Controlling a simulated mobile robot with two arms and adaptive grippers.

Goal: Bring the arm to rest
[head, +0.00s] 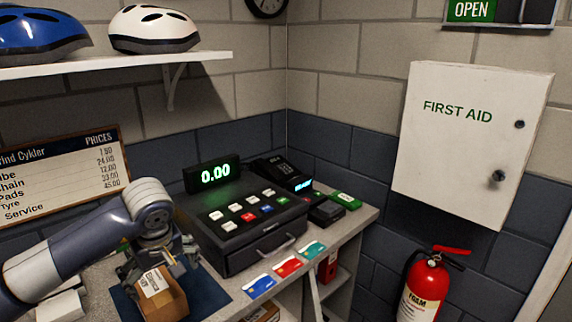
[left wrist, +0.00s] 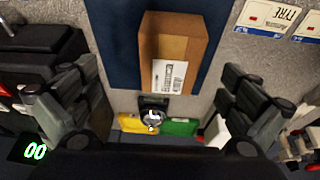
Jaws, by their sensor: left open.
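My left arm comes in from the left in the head view. Its gripper (head: 160,262) is just above and behind a brown cardboard box (head: 163,302) with a white label. In the left wrist view the gripper (left wrist: 154,92) has its fingers spread wide, with nothing between them. The box also shows in that view (left wrist: 180,40), beyond the fingers on a dark blue mat (left wrist: 220,15). The mat shows in the head view too (head: 207,293). My right gripper is in neither view.
A black cash register (head: 248,240) reading 0.00 stands right of the gripper, with a card terminal (head: 322,210) beside it. Several coloured cards (head: 288,265) line the counter's front edge. A shelf (head: 120,63) with helmets hangs above. A fire extinguisher (head: 424,290) is at the right.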

